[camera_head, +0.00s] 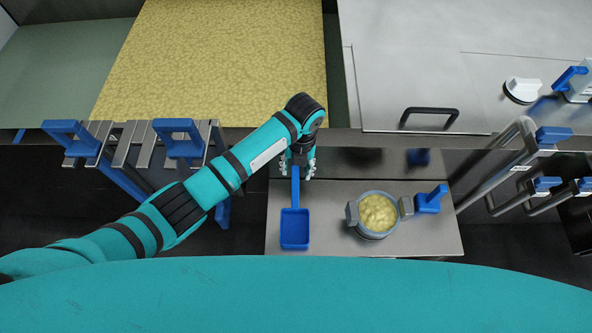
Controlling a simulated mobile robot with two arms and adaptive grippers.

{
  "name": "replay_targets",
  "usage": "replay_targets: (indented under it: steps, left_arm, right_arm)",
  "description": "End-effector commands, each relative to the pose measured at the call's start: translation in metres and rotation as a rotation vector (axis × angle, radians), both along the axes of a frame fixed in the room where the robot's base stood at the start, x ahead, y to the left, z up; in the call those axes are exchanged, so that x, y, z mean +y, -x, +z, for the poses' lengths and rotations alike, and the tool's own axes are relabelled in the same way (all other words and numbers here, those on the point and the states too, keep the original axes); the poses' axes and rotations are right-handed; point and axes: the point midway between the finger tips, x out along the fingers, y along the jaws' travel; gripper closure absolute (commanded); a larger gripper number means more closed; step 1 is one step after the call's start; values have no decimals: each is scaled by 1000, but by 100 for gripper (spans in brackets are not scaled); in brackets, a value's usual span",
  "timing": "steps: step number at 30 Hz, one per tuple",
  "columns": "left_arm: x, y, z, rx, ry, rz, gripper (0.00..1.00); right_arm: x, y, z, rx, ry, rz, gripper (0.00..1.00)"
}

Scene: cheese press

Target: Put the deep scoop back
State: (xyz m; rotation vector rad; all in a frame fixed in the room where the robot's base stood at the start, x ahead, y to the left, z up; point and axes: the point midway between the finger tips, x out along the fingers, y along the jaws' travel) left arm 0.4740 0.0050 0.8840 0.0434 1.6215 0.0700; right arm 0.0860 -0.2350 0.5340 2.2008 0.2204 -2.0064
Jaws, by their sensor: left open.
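A blue scoop (295,228), which looks like the deep scoop, lies on a steel shelf (335,197) with its square pan toward me and its handle pointing away. My left gripper (297,170) is over the far end of the handle, with its fingertips on either side of it. The gripper is open. Whether a finger touches the handle cannot be told. My left arm hides part of the area to the left. My right gripper is not in view.
A pot (376,233) of yellowish curd with grey side grips stands right of the scoop, next to another blue tool (430,201). Blue-handled tools (180,137) hang at left on steel brackets. A large curd-filled vat (220,60) is behind; a steel lid (410,80) with a black handle is at right.

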Motion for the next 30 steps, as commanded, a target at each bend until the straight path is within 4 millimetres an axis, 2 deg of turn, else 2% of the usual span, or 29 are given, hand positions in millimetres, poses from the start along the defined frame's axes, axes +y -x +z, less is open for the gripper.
replay_targets:
  steps: [6, 13, 19, 30]
  left_arm:
    - [-4, -4, 48, -5, 3, -2, 55]
    - [-7, -6, 86, -3, 3, -1, 55]
    - [-7, -5, 97, -1, 0, -1, 55]
    - [-8, -5, 98, 0, 1, -1, 55]
  right_arm:
    - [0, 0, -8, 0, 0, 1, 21]
    - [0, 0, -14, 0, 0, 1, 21]
    - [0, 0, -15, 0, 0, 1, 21]
    - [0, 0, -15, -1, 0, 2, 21]
